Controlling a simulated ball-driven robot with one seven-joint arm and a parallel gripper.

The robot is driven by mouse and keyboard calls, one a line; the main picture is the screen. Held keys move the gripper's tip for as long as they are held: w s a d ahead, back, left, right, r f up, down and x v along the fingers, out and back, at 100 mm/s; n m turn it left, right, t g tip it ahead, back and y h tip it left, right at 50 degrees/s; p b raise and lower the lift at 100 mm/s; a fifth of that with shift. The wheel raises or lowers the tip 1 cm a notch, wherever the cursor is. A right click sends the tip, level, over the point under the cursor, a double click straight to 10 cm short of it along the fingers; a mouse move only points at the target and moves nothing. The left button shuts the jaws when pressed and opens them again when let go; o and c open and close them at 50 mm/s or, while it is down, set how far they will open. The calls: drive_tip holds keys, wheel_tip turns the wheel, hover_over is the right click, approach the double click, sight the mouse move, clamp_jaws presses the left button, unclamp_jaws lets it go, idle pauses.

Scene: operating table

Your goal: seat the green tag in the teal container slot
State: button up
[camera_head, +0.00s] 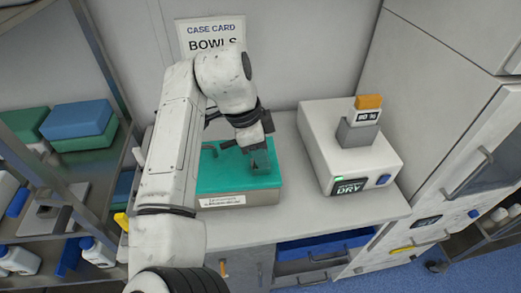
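The teal container (228,181) has a teal top and a white label on its front, and sits on the grey counter. My gripper (254,152) points down over the container's right back part, at or just above the top. A small dark grey-green piece (261,161) shows at the fingertips. I cannot tell whether it is the green tag, part of the slot or part of a finger. The slot cannot be made out clearly, and my arm hides the container's left side. The finger opening is too small and dark to read.
A white device (345,155) marked DRY stands on the counter (300,218) to the right, with a grey holder and an orange-topped card (367,108) on it. A case card reading BOWLS (212,34) hangs behind. Shelves with boxes and bottles stand left, white cabinets right.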

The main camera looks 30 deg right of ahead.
drive_tip(key=shift+o, duration=1)
drive_tip(key=b+v, duration=0.1)
drive_tip(key=v, duration=1.1)
drive_tip(key=shift+r+b, duration=0.15)
drive_tip(key=shift+b, duration=0.15)
